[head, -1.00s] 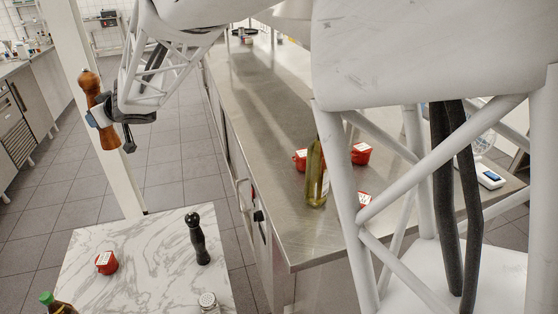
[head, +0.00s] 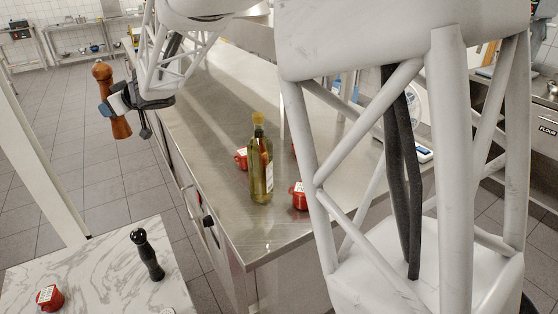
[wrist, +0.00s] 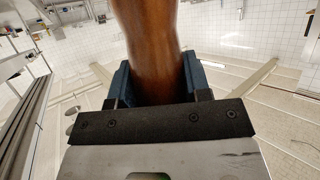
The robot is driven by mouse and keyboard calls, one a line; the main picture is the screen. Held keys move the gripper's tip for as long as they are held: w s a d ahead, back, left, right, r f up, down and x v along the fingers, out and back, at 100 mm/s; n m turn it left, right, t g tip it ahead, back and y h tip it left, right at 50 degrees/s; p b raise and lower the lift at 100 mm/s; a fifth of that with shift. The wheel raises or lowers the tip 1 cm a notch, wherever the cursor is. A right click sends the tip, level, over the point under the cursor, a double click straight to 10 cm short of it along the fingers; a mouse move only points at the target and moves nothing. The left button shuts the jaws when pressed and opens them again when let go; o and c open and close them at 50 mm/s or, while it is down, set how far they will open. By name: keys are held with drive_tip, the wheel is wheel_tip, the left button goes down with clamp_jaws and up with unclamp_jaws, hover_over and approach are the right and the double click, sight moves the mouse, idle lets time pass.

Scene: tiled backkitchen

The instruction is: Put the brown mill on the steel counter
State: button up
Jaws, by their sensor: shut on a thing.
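The brown mill (head: 119,127) is a tall turned wooden mill, held upright in the air in the head view. My gripper (head: 112,106) is shut around its middle. In the wrist view the mill's brown body (wrist: 150,45) stands between the blue finger pads; its ends are out of that view. The steel counter (head: 205,110) runs from the middle front to the back, to the right of the mill. The mill is apart from the counter, over the floor to its left in the picture.
On the counter stand an oil bottle (head: 260,170) and red containers (head: 299,196), (head: 241,158). My arm hides part of the counter's right side. A marble table (head: 100,265) at front left bears a black mill (head: 147,255) and a red container (head: 49,298). The counter's left stretch looks clear.

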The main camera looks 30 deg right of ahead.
drive_tip(key=s+d+m+t+h, duration=0.1)
drive_tip(key=s+d, duration=0.1)
drive_tip(key=d, duration=1.2)
drive_tip(key=s+d+m+h, duration=0.1)
drive_tip(key=s+d, duration=0.1)
drive_tip(key=d, duration=1.3)
drive_tip(key=s+d+m+t+h, duration=0.1)
drive_tip(key=s+d, duration=0.7)
drive_tip(key=d, duration=0.4)
drive_tip(key=s+d, duration=0.8)
drive_tip(key=d, duration=0.4)
wheel_tip(320, 180, down, 12)
drive_tip(key=shift+s+d+m+h, duration=0.15)
drive_tip(key=shift+d+m+h, duration=0.15)
drive_tip(key=shift+h, duration=0.1)
drive_tip(key=shift+f, duration=3)
